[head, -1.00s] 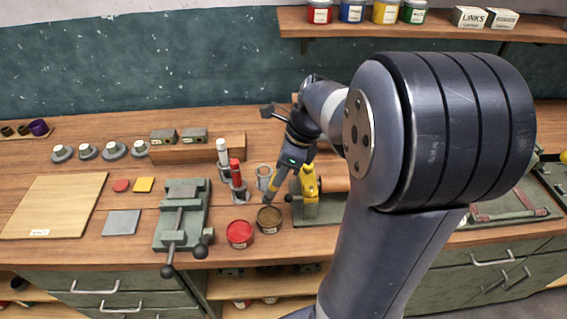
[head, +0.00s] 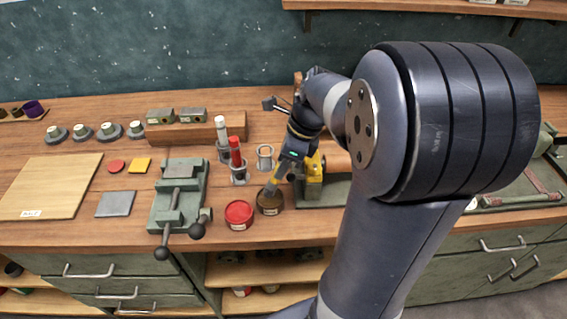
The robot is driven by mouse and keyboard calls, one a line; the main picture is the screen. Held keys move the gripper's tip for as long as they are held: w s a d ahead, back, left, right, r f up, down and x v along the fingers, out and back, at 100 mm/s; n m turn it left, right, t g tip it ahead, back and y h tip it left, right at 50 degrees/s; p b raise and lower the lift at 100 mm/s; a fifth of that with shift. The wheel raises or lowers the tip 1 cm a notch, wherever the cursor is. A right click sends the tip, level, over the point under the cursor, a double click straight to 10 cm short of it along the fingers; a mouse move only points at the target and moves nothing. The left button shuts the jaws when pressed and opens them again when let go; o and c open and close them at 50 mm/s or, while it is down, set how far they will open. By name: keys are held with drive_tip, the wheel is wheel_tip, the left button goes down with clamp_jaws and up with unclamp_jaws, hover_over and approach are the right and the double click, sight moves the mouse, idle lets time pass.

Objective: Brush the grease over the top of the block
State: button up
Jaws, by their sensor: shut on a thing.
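A small grey block (head: 181,171) sits at the top of the green vise (head: 163,212), left of the middle of the bench. An open pot of brown grease (head: 270,205) stands near the front of the bench, beside a red pot (head: 239,214). My gripper (head: 279,180) is over the brown pot, tilted down to the left. It is shut on a slim brush (head: 268,192), whose lower end reaches the pot's mouth. The bristles are hidden or too small to tell. The gripper is well to the right of the block.
Red and white tubes (head: 235,152) stand in holders behind the pots. A yellow device (head: 314,178) stands close to the right of my gripper. A wooden board (head: 50,187) and a flat grey plate (head: 115,204) lie at left. Much of the right is hidden by my arm.

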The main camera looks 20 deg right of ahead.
drive_tip(key=shift+f+b, duration=0.3)
drive_tip(key=shift+f, duration=0.25)
idle(0.7)
drive_tip(key=shift+f+p, duration=0.1)
drive_tip(key=shift+p, duration=0.2)
idle(1.3)
wheel_tip(320, 180, up, 7)
drive_tip(key=p, duration=0.7)
drive_tip(key=shift+s, duration=0.1)
idle(0.8)
